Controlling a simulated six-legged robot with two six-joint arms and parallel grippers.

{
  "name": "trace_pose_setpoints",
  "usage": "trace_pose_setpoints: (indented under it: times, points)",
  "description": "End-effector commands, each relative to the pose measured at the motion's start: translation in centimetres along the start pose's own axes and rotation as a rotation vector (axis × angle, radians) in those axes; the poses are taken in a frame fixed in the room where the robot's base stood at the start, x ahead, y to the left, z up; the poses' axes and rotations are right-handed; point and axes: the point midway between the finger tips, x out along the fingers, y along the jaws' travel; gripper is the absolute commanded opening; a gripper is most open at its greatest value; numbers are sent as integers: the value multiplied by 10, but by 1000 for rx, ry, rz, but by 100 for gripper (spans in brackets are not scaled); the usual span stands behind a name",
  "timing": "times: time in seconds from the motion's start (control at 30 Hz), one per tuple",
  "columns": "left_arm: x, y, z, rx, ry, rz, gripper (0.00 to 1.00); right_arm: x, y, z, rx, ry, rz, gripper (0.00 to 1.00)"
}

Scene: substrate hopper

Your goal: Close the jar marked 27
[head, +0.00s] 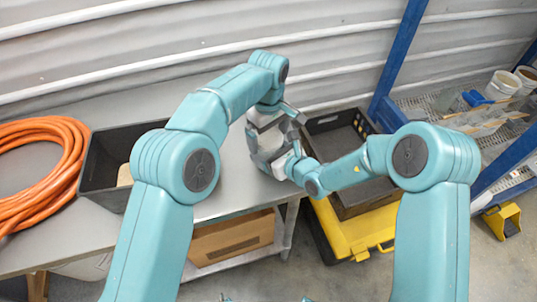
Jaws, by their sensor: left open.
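My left gripper (266,122) is over the grey metal bench (235,182), near its right end. It is open. My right gripper (270,157) is just below it in the picture, close to or touching it; its jaws are too small and overlapped to read. The pale and grey parts of both grippers crowd one spot. I cannot make out a jar, a lid or the mark 27; anything between the grippers is hidden by them.
A black bin (100,165) and a coiled orange hose (45,165) are on the bench at left. A cardboard box (232,238) is on the shelf below. A dark crate (350,205) rests on a yellow-lidded box (350,235) at right. A blue-framed rack (395,60) holds white buckets (503,84).

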Motion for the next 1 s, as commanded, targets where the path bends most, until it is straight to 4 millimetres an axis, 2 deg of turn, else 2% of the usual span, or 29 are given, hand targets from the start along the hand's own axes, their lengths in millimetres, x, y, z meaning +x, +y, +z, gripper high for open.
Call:
trace_pose_setpoints:
  times: [0.23,0.4,0.57,0.8,1.0]
  points:
    - [1,0,0,0,0,-1,100,0,0,1,-1,-2,0,0]
    - [0,0,0,1,0,-1,45,0,0,1,0,-2,-1,0]
    - [0,0,0,52,0,-2,44,0,0,1,0,-2,-1,0]
    - [1,0,0,455,-1,-3,44,0,-1,1,1,-2,-2,0]
    - [1,0,0,572,-1,-3,44,0,-1,1,1,-2,-2,0]
